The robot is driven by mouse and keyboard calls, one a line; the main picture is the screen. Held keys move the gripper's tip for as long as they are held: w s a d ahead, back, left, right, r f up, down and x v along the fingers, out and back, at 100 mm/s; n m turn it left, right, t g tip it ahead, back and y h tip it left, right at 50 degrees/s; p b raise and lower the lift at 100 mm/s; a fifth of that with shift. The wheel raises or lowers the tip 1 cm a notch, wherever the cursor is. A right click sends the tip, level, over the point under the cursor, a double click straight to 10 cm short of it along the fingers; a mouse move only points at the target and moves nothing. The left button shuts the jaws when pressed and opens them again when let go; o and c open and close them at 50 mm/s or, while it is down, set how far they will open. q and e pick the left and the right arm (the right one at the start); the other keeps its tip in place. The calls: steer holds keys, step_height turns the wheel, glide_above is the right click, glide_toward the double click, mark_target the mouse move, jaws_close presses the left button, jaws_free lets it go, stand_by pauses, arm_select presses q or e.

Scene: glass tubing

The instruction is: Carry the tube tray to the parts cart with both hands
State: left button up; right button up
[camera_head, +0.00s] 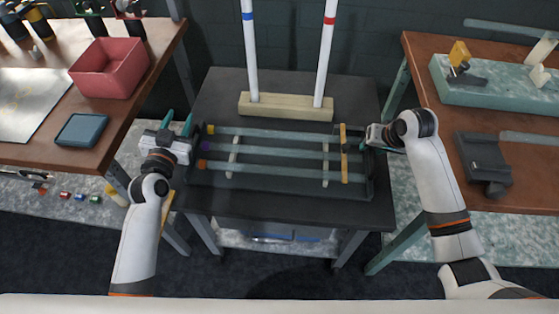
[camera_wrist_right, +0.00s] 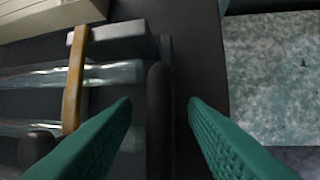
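The dark tube tray (camera_head: 275,188) lies on the black-topped table (camera_head: 285,92) in the middle of the head view. It holds three glass tubes (camera_head: 272,151) lying crosswise on pale supports, with coloured caps at their left ends. My left gripper (camera_head: 177,124) is beside the tray's left end, its teal fingers apart with nothing seen between them. My right gripper (camera_head: 385,142) is at the tray's right end. In the right wrist view, its fingers (camera_wrist_right: 160,110) are spread to either side of the tray's dark right end (camera_wrist_right: 166,70); I cannot tell whether they touch it.
A wooden block (camera_head: 285,107) with two upright white rods stands behind the tray. The left bench holds a red bin (camera_head: 110,69) and a blue-grey pad (camera_head: 82,131). The right bench holds a teal block (camera_head: 500,84) and a dark fixture (camera_head: 483,160).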

steer(key=v, duration=1.1)
steer(key=shift+f, duration=0.1)
